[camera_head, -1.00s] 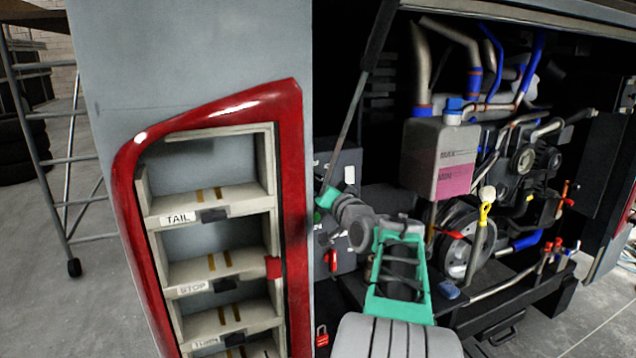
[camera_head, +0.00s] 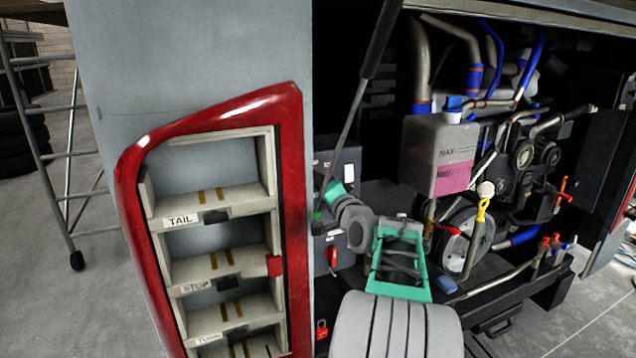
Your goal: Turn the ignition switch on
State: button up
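A dark control panel (camera_head: 349,247) stands in the engine bay, just right of the grey body corner. A small red handle or knob (camera_head: 330,259) sits on its lower part. I cannot tell whether this is the ignition switch, and no readable label shows beside it. My gripper (camera_head: 317,217) is at the panel's left side, above the red knob and apart from it in the picture. It is small and dark, partly cut off by the body corner and my wrist. I cannot see whether its fingers are open or shut, or whether they touch anything.
A red-framed lamp housing (camera_head: 298,200) with shelves marked TAIL and STOP fills the left. A coolant tank (camera_head: 438,150) with pink fluid, hoses and engine parts lie right. A gas strut (camera_head: 350,125) slants down near my wrist. A red padlock (camera_head: 321,331) hangs low by the corner.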

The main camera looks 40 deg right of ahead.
jog(key=shift+o, duration=0.5)
jog(key=shift+s, duration=0.1)
jog(key=b+v, duration=0.4)
jog(key=v, duration=0.4)
jog(key=shift+s+a, duration=0.2)
jog(key=shift+s, duration=0.15)
jog(key=b+v, duration=0.2)
jog(key=v, duration=0.5)
jog(key=shift+s, duration=0.4)
